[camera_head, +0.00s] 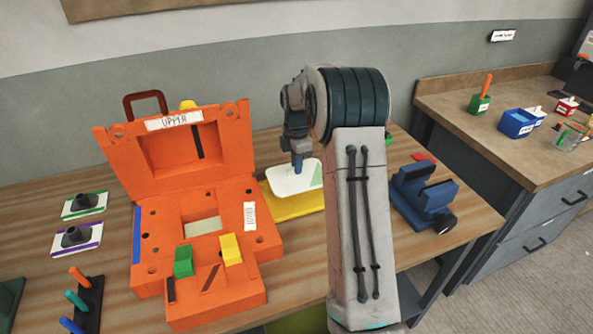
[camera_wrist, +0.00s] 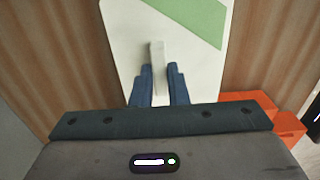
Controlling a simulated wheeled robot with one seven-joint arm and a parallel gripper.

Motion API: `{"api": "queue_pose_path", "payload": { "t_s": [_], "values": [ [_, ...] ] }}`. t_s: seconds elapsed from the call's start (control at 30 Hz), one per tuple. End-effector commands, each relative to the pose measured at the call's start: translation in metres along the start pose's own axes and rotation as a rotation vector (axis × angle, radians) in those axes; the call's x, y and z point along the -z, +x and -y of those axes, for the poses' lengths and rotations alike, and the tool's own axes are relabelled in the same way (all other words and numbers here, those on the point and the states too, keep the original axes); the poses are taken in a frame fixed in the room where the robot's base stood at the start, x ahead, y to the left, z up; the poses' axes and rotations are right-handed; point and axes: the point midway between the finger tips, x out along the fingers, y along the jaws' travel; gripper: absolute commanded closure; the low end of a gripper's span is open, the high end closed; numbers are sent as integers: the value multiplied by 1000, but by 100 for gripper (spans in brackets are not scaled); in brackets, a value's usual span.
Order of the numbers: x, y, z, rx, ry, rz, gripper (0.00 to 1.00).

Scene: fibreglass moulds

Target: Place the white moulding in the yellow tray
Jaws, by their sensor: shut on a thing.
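The white moulding (camera_head: 290,182) is a flat white panel with a green corner and a raised pale tab; it also shows in the wrist view (camera_wrist: 128,40). My gripper (camera_head: 298,168) is shut on the tab, with its blue fingers on either side of it in the wrist view (camera_wrist: 160,72). The yellow tray (camera_head: 300,208) lies on the table, and the moulding covers its far part in the head view. I cannot tell whether the moulding touches the tray. No yellow shows in the wrist view.
An open orange mould case (camera_head: 262,262) stands just left of the tray. A blue vice (camera_head: 425,198) stands to the right, beyond my arm. Two small plates with dark knobs (camera_head: 84,205) and a rack of coloured handles (camera_head: 88,300) are at the left.

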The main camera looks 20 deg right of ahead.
Motion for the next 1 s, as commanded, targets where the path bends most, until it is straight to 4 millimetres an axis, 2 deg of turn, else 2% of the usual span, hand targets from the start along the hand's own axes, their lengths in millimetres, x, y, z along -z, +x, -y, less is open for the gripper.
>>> {"api": "queue_pose_path", "payload": {
  "t_s": [0.2, 0.63, 0.67, 0.7, 0.73, 1.0],
  "values": [
    [0, 30, 1, 5, -1, -1, 100],
    [0, 38, 1, 2, -1, -1, 100],
    [0, 37, 1, 2, -1, -1, 78],
    [0, 36, 1, 2, -1, -1, 67],
    [0, 36, 1, 2, -1, -1, 64],
    [0, 35, 1, 2, -1, -1, 64]
  ]
}}
